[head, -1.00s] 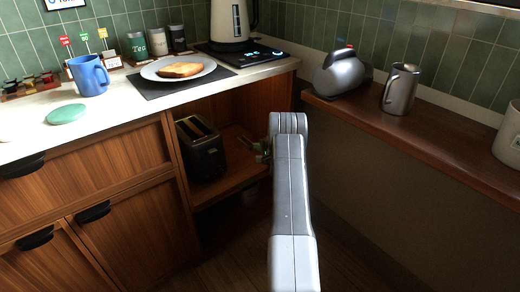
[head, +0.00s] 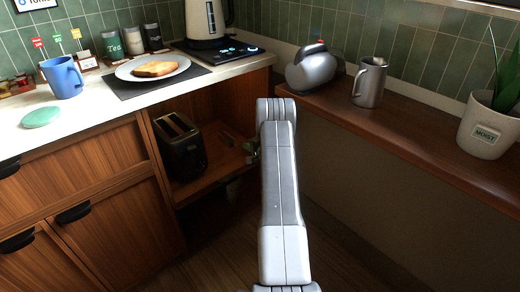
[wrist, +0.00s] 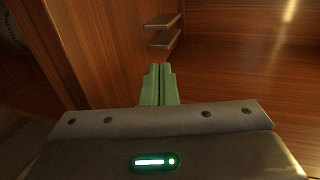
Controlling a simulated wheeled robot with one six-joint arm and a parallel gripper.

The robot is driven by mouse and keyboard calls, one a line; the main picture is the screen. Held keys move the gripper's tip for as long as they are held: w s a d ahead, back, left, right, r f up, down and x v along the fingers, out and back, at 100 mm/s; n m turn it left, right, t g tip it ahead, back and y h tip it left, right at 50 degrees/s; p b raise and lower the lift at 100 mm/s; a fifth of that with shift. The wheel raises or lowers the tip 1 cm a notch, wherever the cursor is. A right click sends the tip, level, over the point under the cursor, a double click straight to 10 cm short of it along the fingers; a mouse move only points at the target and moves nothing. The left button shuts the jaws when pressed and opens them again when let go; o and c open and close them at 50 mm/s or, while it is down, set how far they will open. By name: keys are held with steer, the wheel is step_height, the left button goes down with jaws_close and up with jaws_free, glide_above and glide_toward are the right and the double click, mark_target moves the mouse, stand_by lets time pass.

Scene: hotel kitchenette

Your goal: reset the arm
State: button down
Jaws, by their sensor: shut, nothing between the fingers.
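My gripper shows in the wrist view (wrist: 159,72) as two green fingers pressed together, with nothing between them. It faces brown wood panels. In the head view my grey arm reaches forward, and the gripper (head: 250,148) is mostly hidden beside the arm's far end, in front of the open cabinet niche (head: 215,190).
A black toaster (head: 181,148) stands in the niche, left of my arm. The counter (head: 95,115) holds a blue mug (head: 62,77), a plate with toast (head: 125,72) and a white kettle (head: 207,18).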

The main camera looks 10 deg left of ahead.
steer(key=p+v, duration=0.1)
steer(key=v, duration=0.6)
